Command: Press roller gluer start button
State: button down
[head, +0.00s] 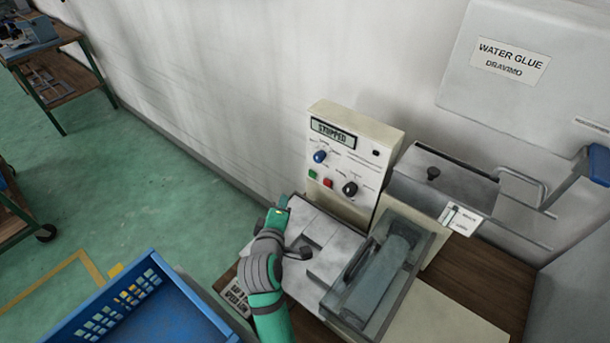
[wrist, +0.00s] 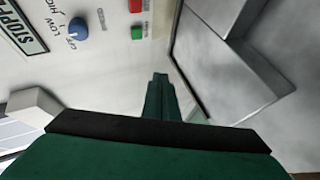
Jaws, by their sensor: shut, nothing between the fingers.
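The roller gluer's cream control box (head: 352,140) stands against the wall, and its display (head: 333,132) reads STOPPED. On its face are a green button (head: 312,173), a red button (head: 328,182), a blue knob (head: 320,156) and a black knob (head: 350,188). My gripper (head: 284,203) is shut and empty, in front of the panel, below and left of the green button in the head view. In the wrist view the panel appears turned on its side; the shut fingertips (wrist: 160,76) lie below the green button (wrist: 137,32), apart from it.
A metal plate (head: 325,235) and a clear-covered roller (head: 383,270) lie beside and beyond my gripper. A blue crate (head: 170,310) stands at the lower left. A white tank (head: 540,70) labelled WATER GLUE is at upper right. Green floor (head: 130,180) is open on the left.

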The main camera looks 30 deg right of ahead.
aim_at(312, 174)
jog(key=shift+d, duration=0.1)
jog(key=d, duration=0.2)
jog(key=w+d, duration=0.1)
jog(key=d, duration=0.2)
jog(key=w+d, duration=0.1)
jog(key=d, duration=0.1)
jog(key=shift+w+d, duration=0.15)
jog(key=shift+d, duration=0.1)
jog(key=shift+w+d, duration=0.2)
jog(key=shift+w, duration=0.05)
jog(key=shift+d, duration=0.2)
jog(key=shift+w, duration=0.1)
dwell(0.4)
jog(key=shift+a, duration=0.2)
jog(key=shift+d, duration=0.15)
dwell(0.6)
